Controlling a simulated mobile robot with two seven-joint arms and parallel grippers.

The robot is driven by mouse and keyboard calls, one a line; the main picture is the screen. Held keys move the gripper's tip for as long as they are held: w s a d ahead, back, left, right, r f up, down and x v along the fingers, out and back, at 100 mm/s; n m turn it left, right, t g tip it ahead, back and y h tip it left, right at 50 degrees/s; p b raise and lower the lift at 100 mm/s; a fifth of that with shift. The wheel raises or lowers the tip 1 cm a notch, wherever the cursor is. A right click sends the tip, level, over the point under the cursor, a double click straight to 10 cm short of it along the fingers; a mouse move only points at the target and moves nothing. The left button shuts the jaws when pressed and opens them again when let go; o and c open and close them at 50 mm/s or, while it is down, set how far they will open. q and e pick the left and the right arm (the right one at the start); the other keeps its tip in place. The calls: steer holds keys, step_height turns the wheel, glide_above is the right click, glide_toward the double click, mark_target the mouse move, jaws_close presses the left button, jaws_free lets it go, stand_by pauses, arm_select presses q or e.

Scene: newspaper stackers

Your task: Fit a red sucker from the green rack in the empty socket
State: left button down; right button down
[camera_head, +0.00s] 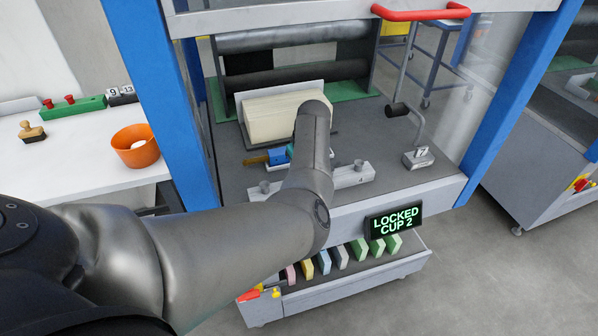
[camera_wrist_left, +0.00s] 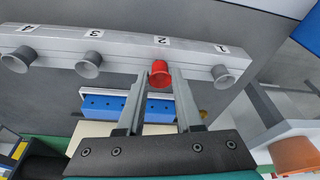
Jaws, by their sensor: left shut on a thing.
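A grey bar (camera_wrist_left: 120,45) carries sockets labelled 1 to 4 in the left wrist view. Grey suckers sit at labels 1 (camera_wrist_left: 222,76), 3 (camera_wrist_left: 89,65) and 4 (camera_wrist_left: 19,59). My left gripper (camera_wrist_left: 160,80) is shut on a red sucker (camera_wrist_left: 160,72), which is at label 2 against the bar; I cannot tell how deeply it is seated. In the head view the bar (camera_head: 352,176) shows under my left arm, which hides the gripper and the red sucker. The green rack (camera_head: 75,106) on the white table at left holds two red suckers. My right gripper is not in view.
A display (camera_head: 393,221) reads "LOCKED CUP 2". A paper stack (camera_head: 275,115) stands behind the bar, with a crank handle (camera_head: 408,122) to its right. Blue posts (camera_head: 165,85) flank the machine opening. An orange bowl (camera_head: 136,147) stands on the white table (camera_head: 75,160).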

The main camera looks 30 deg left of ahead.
arm_select(q)
steer(key=shift+f, duration=0.45)
steer(key=shift+c, duration=2.4)
jaws_free()
